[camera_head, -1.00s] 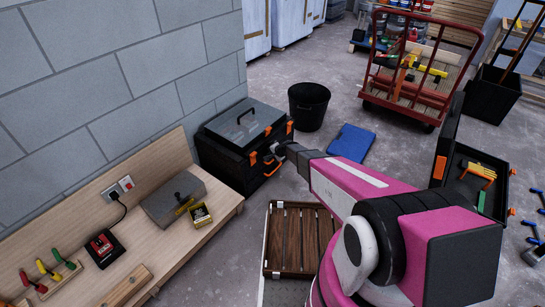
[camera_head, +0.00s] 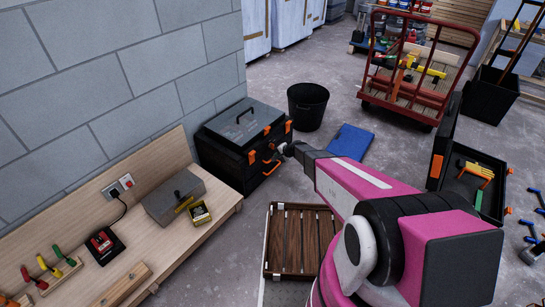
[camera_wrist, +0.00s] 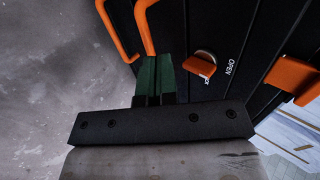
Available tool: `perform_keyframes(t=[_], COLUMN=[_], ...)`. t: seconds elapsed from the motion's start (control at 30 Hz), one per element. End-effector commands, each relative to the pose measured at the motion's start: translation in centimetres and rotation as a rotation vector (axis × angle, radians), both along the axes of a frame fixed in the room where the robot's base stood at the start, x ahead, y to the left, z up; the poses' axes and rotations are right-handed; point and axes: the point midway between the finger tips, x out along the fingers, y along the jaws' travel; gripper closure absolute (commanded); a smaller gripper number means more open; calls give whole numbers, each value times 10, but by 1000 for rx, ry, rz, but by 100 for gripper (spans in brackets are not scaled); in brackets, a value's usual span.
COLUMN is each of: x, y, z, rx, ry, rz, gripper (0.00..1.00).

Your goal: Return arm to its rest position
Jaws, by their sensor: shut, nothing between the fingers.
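My pink arm reaches from the lower right in the head view. My gripper (camera_head: 283,150) is at its far end, in front of the black toolbox (camera_head: 222,161) with orange latches. In the wrist view the two dark green fingers (camera_wrist: 154,76) are together with nothing between them. Their tips are close to an orange handle (camera_wrist: 146,24) on the toolbox; I cannot tell whether they touch it. The toolbox lid is down. The task names no other object.
A wooden bench (camera_head: 165,248) with tools runs along the block wall at left. A slatted wooden crate (camera_head: 270,273) lies below my arm. A black bucket (camera_head: 307,108), a blue case (camera_head: 352,142) and a red trolley (camera_head: 400,106) stand beyond. An open toolbox (camera_head: 440,160) is at right.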

Motion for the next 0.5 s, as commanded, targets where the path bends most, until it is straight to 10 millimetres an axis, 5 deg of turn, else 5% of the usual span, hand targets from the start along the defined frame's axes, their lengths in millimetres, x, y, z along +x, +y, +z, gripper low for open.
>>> perform_keyframes(t=[0.2,0.5], x=[-22,-28], y=[-28,-41], z=[32,45], rx=[-1,-2], ry=[1,0], rz=[0,2], gripper=[100,100])
